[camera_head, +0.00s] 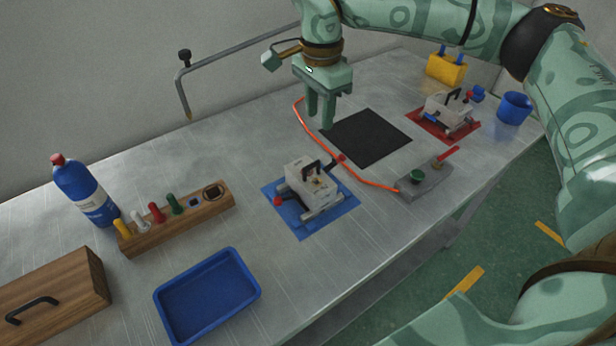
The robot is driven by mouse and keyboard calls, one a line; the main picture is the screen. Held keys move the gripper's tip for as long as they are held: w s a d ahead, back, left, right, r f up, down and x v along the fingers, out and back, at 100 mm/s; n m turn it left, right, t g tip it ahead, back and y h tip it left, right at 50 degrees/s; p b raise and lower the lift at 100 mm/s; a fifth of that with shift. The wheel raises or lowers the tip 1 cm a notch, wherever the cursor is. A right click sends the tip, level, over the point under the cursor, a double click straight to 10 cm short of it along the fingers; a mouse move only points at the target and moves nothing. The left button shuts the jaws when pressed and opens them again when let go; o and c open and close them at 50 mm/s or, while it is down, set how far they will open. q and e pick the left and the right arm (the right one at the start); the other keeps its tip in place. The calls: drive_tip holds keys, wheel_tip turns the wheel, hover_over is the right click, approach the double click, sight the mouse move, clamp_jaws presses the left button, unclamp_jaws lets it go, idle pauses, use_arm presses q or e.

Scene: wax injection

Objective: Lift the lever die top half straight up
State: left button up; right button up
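Two grey metal dies stand on the bench, and I cannot tell for certain which is the lever die. The other die (443,112) sits on a red mat (464,132) at the back right, with a black handle and blue parts. Both look closed. My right gripper (321,122) points down, open and empty, above the bench behind the blue-mat die, apart from both dies. My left gripper is not in view.
A black mat (367,138) lies bare between the dies, with an orange hose (345,166) curving past it. A grey pipe arm (235,53) stands at the back. A blue tray (208,297), wooden tool rack (178,219) and bottle (84,190) are left.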

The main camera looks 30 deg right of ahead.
drive_tip(key=b, duration=0.2)
hover_over(311, 164)
drive_tip(key=d, duration=0.2)
drive_tip(key=f, duration=0.9)
drive_tip(key=shift+a, duration=0.25)
drive_tip(key=f, duration=0.1)
drive_tip(key=a+f, duration=0.1)
drive_tip(key=f, duration=0.1)
drive_tip(key=f+b, duration=0.1)
drive_tip(key=shift+s+a+f, duration=0.1)
drive_tip(key=shift+a+f, duration=0.15)
drive_tip(key=shift+f, duration=0.45)
clamp_jaws()
drive_tip(key=shift+r, duration=0.1)
